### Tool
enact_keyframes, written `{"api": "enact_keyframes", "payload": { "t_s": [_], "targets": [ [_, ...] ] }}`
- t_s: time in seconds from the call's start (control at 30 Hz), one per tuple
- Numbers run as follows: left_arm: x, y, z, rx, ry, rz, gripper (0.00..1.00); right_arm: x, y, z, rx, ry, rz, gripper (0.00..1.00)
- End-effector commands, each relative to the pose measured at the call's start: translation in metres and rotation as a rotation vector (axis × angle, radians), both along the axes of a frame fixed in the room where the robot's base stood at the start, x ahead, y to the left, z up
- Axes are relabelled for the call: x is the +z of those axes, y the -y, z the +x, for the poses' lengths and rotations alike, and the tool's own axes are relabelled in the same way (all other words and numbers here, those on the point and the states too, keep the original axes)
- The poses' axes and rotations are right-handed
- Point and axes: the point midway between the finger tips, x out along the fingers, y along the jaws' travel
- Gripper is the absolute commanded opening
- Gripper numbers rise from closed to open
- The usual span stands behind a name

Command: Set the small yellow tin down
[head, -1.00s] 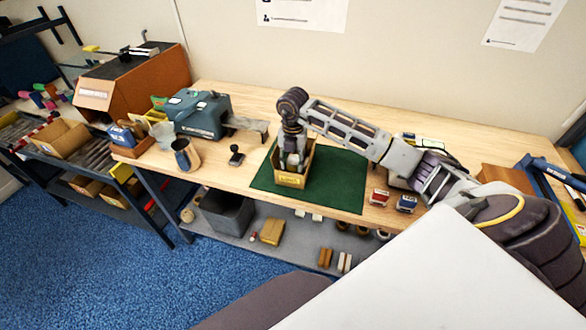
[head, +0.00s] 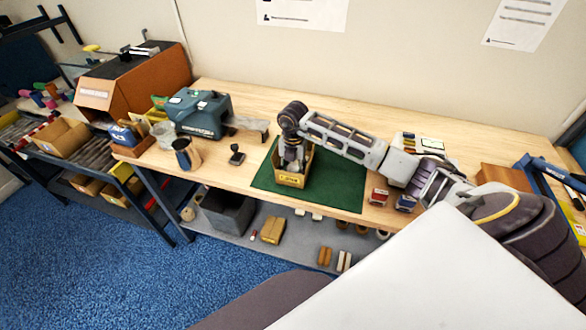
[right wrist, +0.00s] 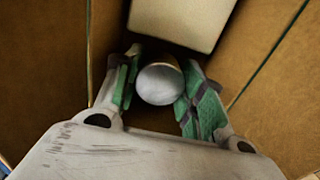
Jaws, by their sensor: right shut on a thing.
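My right gripper (head: 291,160) points down into the open carton (head: 290,180) on the green mat (head: 340,185); the carton walls hide its fingertips in the head view. In the right wrist view, the gripper (right wrist: 158,98) is shut on a small round tin (right wrist: 160,84) between its green-padded fingers. Only the tin's grey-silver round end shows; its yellow side is hidden. I cannot tell whether it touches the carton floor. A cream block (right wrist: 178,18) is close beside the tin inside the carton. My left gripper is not in view.
A hand stamp (head: 236,155), a mug (head: 186,154) and a teal machine (head: 198,114) stand left of the mat. A red box (head: 379,197) and a blue box (head: 405,203) sit to its right. Bare mat lies right of the carton.

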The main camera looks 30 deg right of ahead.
Motion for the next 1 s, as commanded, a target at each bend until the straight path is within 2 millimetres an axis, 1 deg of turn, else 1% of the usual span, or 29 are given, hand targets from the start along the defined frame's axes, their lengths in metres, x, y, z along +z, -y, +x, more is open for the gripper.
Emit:
{"api": "enact_keyframes", "payload": {
  "t_s": [0.33,0.37,0.4,0.83,0.93,1.0],
  "targets": [
    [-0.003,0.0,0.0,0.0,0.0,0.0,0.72,-0.003,0.0,0.0,0.0,0.0,0.0,0.15],
    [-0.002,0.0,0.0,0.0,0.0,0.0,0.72,-0.003,0.0,0.0,0.0,0.0,0.0,0.43],
    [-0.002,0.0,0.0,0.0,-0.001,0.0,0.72,-0.003,0.0,0.0,0.0,0.0,0.0,0.49],
    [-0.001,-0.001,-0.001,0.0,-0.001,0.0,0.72,-0.001,0.0,0.0,0.0,0.0,0.0,0.49],
    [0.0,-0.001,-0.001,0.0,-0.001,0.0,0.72,0.002,0.0,0.0,0.0,0.001,0.0,0.49],
    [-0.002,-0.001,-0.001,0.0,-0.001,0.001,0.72,0.007,0.0,0.001,0.0,0.004,0.001,0.49]
  ]
}}
